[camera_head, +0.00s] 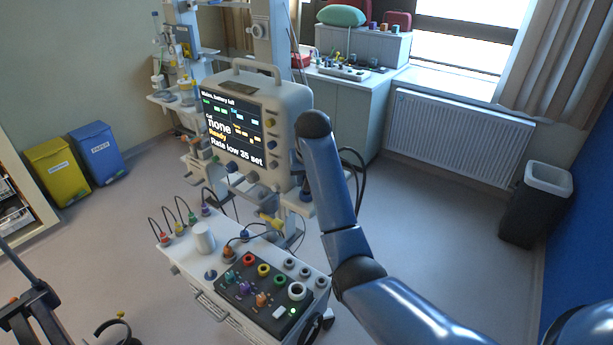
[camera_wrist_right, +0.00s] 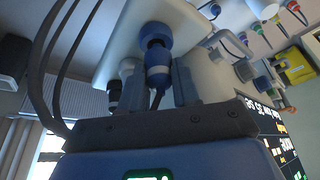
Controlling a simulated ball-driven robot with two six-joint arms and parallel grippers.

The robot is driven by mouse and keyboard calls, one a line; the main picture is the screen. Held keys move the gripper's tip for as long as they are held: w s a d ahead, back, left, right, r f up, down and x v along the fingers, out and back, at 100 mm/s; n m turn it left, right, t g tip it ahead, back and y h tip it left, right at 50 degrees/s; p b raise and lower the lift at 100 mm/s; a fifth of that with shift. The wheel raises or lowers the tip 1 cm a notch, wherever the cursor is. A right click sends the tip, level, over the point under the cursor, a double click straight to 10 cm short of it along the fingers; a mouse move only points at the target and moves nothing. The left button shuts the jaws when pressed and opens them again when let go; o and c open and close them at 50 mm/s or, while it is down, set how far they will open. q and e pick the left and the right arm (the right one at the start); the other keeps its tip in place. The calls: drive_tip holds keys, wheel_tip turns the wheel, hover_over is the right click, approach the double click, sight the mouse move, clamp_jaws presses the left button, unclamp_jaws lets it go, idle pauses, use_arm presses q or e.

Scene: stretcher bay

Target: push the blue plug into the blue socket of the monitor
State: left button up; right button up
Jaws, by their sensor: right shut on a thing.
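In the wrist view the blue socket (camera_wrist_right: 155,35) is a round blue ring on the monitor's pale casing. My right gripper (camera_wrist_right: 157,76) is shut on the blue plug (camera_wrist_right: 158,55), which has a pale band and a cable at its rear. The plug's front is at the socket and lined up with it; I cannot tell how deep it sits. In the head view my right arm reaches to the monitor's right side and hides most of the gripper.
A white plug and a black plug (camera_wrist_right: 113,95) sit beside the blue one. Dark cables hang at the left of the wrist view. The cart top (camera_head: 268,250) holds a cup (camera_head: 203,238), several coloured plugs and a black socket panel (camera_head: 262,283). Open floor lies to the right.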

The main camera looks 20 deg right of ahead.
drive_tip(key=shift+f, duration=0.7)
drive_tip(key=o, duration=1.1)
drive_tip(key=shift+r, duration=0.1)
